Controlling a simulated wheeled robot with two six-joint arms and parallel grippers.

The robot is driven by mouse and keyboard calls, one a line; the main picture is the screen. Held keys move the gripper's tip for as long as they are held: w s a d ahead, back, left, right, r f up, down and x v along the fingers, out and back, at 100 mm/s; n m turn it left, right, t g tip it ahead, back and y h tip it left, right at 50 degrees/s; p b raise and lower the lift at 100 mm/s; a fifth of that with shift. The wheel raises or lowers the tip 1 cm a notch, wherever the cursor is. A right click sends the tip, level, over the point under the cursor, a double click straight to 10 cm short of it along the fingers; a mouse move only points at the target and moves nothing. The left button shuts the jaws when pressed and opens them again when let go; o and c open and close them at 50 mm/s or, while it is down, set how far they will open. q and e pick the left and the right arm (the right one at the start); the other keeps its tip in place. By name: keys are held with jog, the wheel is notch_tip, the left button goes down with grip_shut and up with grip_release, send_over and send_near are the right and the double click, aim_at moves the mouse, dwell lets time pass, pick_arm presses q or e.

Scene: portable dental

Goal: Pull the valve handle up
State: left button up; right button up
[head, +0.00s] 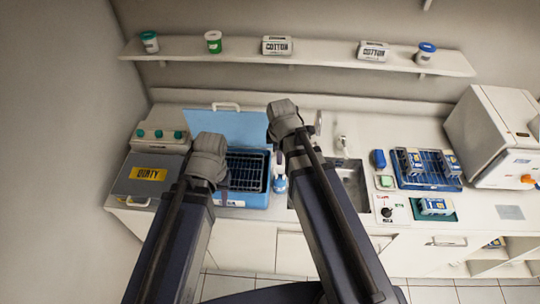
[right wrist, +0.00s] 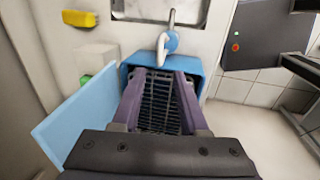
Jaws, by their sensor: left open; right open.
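No part is clearly recognisable as the valve handle; an orange knob (head: 528,180) shows low on the front of the white box-shaped machine (head: 492,138) at the far right, but I cannot tell if it is that handle. My left gripper (head: 222,184) is open near the left end of the blue container (head: 250,200), with its fingers partly hidden by the wrist. My right gripper (right wrist: 163,77) is open and empty, with the container's dark rack (right wrist: 160,105) showing between its fingers. In the head view my right arm hides its fingers.
The container's blue lid (head: 228,126) stands raised behind it. A spray bottle (head: 280,178) stands beside the container, near the sink (head: 352,180). A grey box marked DIRTY (head: 132,186) is at left. Trays with packets (head: 428,182) lie at right. A shelf (head: 330,52) runs above.

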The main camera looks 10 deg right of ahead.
aim_at(279, 166)
jog(key=f+b, duration=0.2)
jog(key=w+f+b, duration=0.1)
jog(key=f+b, duration=0.4)
jog(key=shift+w+d+f+b, duration=0.2)
jog(key=shift+w+f+b, duration=0.05)
jog(key=shift+f+b, duration=0.15)
grip_shut()
dwell(0.4)
jog(key=shift+r, duration=0.1)
dwell(1.0)
